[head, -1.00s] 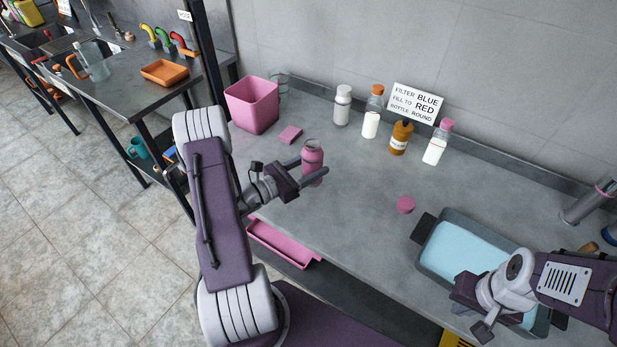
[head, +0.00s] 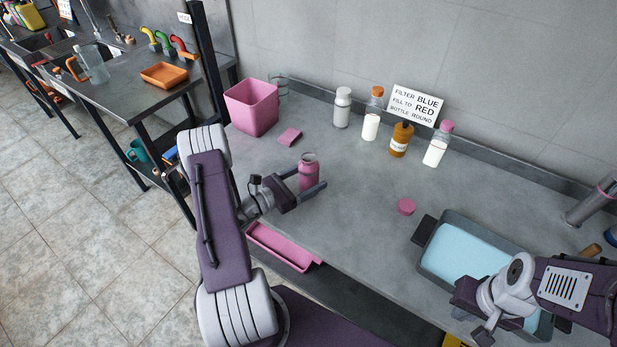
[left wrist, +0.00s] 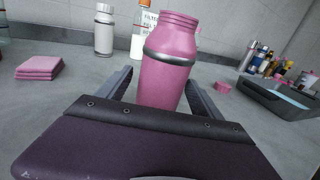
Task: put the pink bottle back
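The pink bottle (head: 309,173) has a grey band and an open neck without a cap. It stands upright between the fingers of my left gripper (head: 309,181), low over the counter or on it; its base is hidden. In the left wrist view the bottle (left wrist: 168,65) rises between the two fingers of the gripper (left wrist: 160,92), which lie close along its sides. A round pink cap (head: 406,206) lies on the counter to the right. My right gripper (head: 473,312) is over the near left part of the blue basin; its fingers do not show clearly.
A pink bin (head: 251,106) and pink pad (head: 290,137) are at the back left. Several bottles stand along the wall, including a white one with a pink cap (head: 438,145). The basin (head: 430,262) holds light blue liquid. A pink tray (head: 280,246) sits at the front edge.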

